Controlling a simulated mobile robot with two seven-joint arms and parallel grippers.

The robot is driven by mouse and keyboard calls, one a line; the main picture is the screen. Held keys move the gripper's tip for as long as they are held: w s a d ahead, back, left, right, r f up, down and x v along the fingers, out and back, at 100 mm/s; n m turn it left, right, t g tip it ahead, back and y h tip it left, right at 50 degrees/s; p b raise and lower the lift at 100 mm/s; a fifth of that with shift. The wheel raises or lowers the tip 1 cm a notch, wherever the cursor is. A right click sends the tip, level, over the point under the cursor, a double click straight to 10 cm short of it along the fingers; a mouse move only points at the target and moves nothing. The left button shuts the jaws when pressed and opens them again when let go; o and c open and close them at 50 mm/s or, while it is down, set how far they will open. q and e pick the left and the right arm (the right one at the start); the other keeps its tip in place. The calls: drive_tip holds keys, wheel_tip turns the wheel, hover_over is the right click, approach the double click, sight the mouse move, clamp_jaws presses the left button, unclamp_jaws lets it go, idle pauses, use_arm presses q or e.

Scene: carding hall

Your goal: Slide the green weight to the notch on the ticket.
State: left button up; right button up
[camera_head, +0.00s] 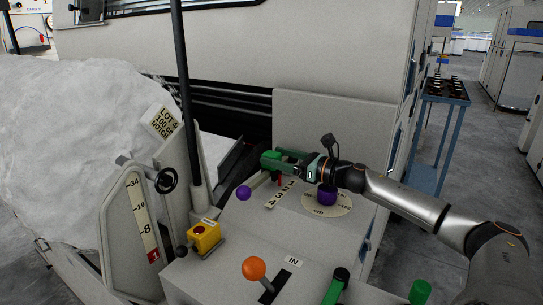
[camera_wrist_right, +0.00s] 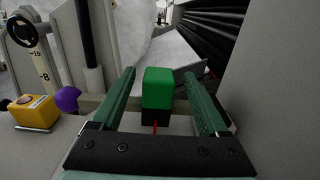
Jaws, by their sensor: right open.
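The green weight (camera_head: 276,153) is a bright green block with a dark lower part. In the right wrist view the green weight (camera_wrist_right: 158,88) stands between the two dark green fingers of my right gripper (camera_wrist_right: 160,74), with gaps on both sides. My right gripper (camera_head: 268,161) is open around it, not clamped. A red pointer shows under the weight, above a numbered strip (camera_head: 279,195). The beam ends in a purple ball (camera_head: 243,193). The ticket (camera_head: 163,122) reads "LOT", "100 GR" and "NOTCH"; its notch number is hard to read. My left gripper is not in view.
A round dial plate (camera_head: 343,206) with a purple knob (camera_head: 327,196) lies under my right arm. A yellow box with a red button (camera_head: 204,238), an orange-knobbed lever (camera_head: 254,268) and a black post (camera_head: 184,90) stand nearby. A white fibre heap (camera_head: 70,150) fills the left.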

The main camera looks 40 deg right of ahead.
drive_tip(key=shift+x, duration=1)
clamp_jaws()
idle(1.0)
